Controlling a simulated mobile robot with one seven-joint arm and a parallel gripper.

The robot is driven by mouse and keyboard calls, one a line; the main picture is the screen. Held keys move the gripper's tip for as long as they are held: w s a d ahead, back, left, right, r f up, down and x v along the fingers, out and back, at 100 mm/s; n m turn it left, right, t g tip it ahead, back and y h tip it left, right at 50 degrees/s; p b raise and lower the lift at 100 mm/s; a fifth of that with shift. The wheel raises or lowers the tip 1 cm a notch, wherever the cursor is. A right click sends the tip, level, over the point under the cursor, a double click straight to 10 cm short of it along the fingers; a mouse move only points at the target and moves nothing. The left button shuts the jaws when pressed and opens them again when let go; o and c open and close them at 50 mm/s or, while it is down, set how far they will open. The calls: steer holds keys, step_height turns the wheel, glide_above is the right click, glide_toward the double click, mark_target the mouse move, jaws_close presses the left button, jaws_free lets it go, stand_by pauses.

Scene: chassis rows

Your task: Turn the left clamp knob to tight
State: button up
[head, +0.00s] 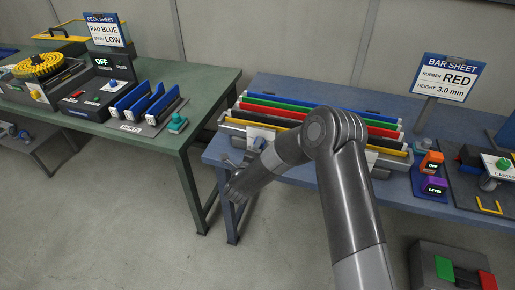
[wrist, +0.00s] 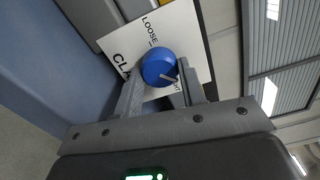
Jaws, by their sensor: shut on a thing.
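My gripper (wrist: 160,80) is shut on the knob, one finger on each side. In the head view my gripper (head: 250,158) is at the left front of the bar rack; the knob is hard to make out there.
The bar rack with coloured bars (head: 300,105) stands on the blue table (head: 295,174). A BAR SHEET sign (head: 446,78) reads rubber RED, height 3.0 mm. Orange (head: 430,163) and purple (head: 434,187) switch boxes stand to the right. A green table (head: 208,98) is at left, with floor between.

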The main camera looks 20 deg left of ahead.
steer(key=m, duration=0.4)
steer(key=shift+f, duration=0.15)
steer(key=shift+m, duration=2.2)
steer(key=o, duration=1)
steer(key=s, duration=1)
steer(key=shift+s, duration=0.4)
